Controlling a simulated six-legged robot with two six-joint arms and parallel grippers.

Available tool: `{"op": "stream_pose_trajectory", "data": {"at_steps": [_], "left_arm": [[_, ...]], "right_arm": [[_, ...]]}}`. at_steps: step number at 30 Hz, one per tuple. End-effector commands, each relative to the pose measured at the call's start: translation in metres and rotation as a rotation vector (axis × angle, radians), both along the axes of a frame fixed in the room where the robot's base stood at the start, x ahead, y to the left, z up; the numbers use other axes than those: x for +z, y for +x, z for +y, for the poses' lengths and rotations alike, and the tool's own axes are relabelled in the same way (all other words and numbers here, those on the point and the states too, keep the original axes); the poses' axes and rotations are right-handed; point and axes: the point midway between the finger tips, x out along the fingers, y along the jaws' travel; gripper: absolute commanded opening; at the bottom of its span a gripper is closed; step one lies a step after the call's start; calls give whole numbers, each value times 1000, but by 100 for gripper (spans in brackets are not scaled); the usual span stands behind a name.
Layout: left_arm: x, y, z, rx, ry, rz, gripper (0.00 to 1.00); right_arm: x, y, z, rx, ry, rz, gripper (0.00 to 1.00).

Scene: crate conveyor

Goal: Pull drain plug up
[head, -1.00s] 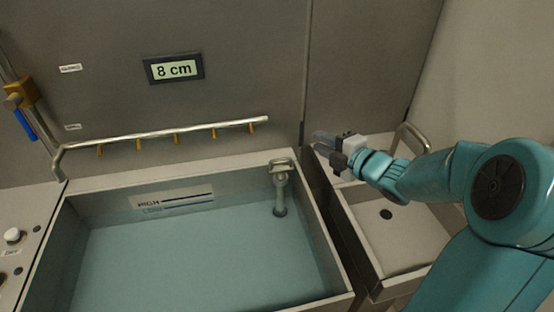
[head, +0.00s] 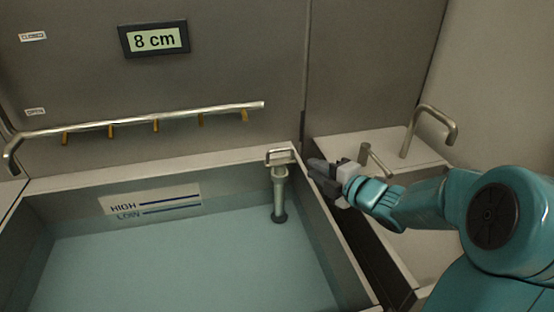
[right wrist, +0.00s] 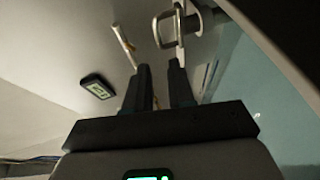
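The drain plug (head: 279,195) is a grey upright tube with a dark foot, at the right back corner inside the water-filled basin (head: 330,240). Its metal loop handle (head: 280,155) stands above the water near rim height. My right gripper (head: 311,172) is just right of the handle, over the basin's right rim, apart from it. In the right wrist view the two dark fingers (right wrist: 160,72) are parted with nothing between them, and the handle (right wrist: 160,44) is beyond the tips. The left gripper is not in view.
A display (head: 154,39) reading 8 cm is on the back wall. A metal rail with brass nozzles (head: 140,122) runs above the basin's back edge. A smaller sink with a curved spout (head: 432,115) stands at right. HIGH and LOW marks (head: 152,206) are on the basin wall.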

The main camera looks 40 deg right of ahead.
Motion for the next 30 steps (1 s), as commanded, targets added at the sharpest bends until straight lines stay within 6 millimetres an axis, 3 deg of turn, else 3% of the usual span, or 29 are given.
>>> {"op": "stream_pose_trajectory", "data": {"at_steps": [18,24,30], "left_arm": [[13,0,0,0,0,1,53],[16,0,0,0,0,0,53],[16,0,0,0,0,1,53]], "right_arm": [[-22,131,-14,3,1,1,23],[-27,153,-16,1,0,1,23],[-28,158,-17,0,-1,0,23]]}}
